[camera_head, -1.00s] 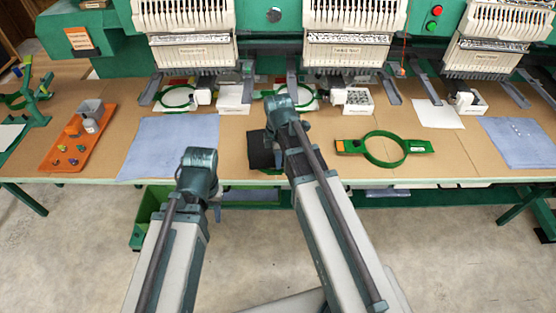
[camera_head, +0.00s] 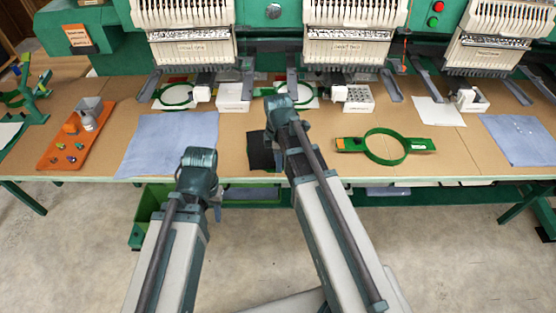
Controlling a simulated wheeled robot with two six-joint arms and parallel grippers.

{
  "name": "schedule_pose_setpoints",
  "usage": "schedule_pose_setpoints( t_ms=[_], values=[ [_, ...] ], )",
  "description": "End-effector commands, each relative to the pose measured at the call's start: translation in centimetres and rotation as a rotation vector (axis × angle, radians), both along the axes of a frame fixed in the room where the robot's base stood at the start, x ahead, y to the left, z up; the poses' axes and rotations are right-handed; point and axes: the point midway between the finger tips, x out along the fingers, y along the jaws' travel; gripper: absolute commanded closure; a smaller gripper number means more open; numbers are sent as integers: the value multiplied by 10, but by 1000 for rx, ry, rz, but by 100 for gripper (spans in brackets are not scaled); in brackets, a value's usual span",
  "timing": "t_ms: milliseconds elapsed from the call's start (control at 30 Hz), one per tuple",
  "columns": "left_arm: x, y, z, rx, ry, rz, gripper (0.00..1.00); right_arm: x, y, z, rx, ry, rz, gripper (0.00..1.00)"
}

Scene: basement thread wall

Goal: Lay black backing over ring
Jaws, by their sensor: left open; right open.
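The black backing (camera_head: 259,154) lies near the table's front edge, partly hidden by my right arm. A green ring (camera_head: 404,147) with flat end tabs lies on the table to its right, with nothing over it. My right gripper (camera_head: 277,148) is at the black backing. Its fingers are mostly hidden behind my arm, so contact cannot be told. My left gripper (camera_head: 217,208) is open, pointing down by the front edge, left of the backing. Its fingers are only partly visible.
A blue cloth (camera_head: 172,143) lies left of the backing, and another blue cloth (camera_head: 519,139) at the right. An orange tray (camera_head: 64,150) with small items is far left. Embroidery machine heads (camera_head: 188,40) stand along the back. Bare table lies around the ring.

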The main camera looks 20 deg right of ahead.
Motion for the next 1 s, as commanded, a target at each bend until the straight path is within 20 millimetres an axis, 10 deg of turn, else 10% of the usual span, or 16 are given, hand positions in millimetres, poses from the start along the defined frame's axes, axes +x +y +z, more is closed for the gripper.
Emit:
schedule_pose_setpoints(
  t_ms=[467,1000],
  values=[
    [0,0,22,0,0,0,59,0,0,22,0,0,0,59],
    [0,0,103,0,0,0,59,0,0,103,0,0,0,59]
  ],
)
